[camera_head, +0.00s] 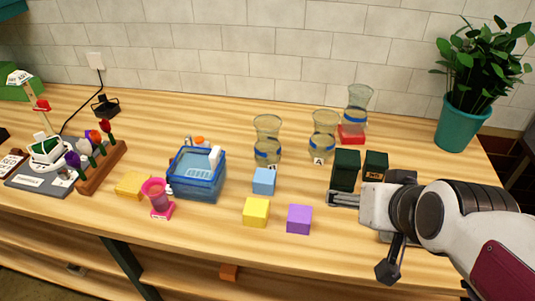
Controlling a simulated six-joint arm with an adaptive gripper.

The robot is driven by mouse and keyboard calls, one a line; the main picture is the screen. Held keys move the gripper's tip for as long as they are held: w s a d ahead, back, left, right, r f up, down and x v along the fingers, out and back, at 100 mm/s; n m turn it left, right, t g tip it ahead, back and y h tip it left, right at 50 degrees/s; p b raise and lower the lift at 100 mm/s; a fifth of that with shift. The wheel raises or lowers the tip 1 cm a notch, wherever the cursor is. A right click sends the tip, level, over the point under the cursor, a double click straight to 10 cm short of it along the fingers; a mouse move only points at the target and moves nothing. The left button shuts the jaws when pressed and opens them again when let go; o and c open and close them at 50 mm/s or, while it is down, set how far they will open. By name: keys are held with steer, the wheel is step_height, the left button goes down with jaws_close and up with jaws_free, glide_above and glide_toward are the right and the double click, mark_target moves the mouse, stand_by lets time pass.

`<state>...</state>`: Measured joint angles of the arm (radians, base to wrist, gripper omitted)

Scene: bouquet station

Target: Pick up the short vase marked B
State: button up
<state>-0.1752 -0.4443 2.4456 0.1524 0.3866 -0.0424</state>
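Three clear glass vases with blue bands stand at the back middle. The left vase (267,128) has a small tag at its foot that I cannot read surely. The middle vase (323,124) has a tag that looks like A. The right vase (358,97) stands higher, on a red block (351,135), with no readable mark. I cannot tell which vase is B. My gripper (336,199) is at the right front, pointing left, in front of the dark green boxes and well apart from the vases. Its finger gap is too small to judge.
Dark green boxes (345,168) stand between my gripper and the vases. Blue (264,181), yellow (256,212) and purple (299,219) blocks lie mid-table. A blue basket (197,187), pink cup (157,193) and flower rack (102,168) are left. A potted plant (464,125) stands back right.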

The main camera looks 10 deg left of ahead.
steer(key=w+a+f+t+y, duration=0.1)
steer(key=w+a+t, duration=0.3)
steer(key=w+a, duration=0.95)
steer(key=t+h, duration=0.1)
steer(key=t, duration=0.4)
glide_toward(267, 131)
steer(key=shift+w, duration=0.85)
steer(key=shift+a+f, duration=0.1)
steer(key=shift+a, duration=0.05)
steer(key=shift+w, duration=0.15)
steer(key=shift+w+a, duration=0.2)
steer(key=shift+w, duration=1.2)
steer(key=shift+w+a, duration=0.15)
steer(key=shift+w, duration=1.25)
steer(key=shift+w, duration=0.15)
steer(key=shift+w+a, duration=0.2)
steer(key=shift+w, duration=1.25)
steer(key=shift+w+a, duration=0.15)
steer(key=shift+w, duration=1.25)
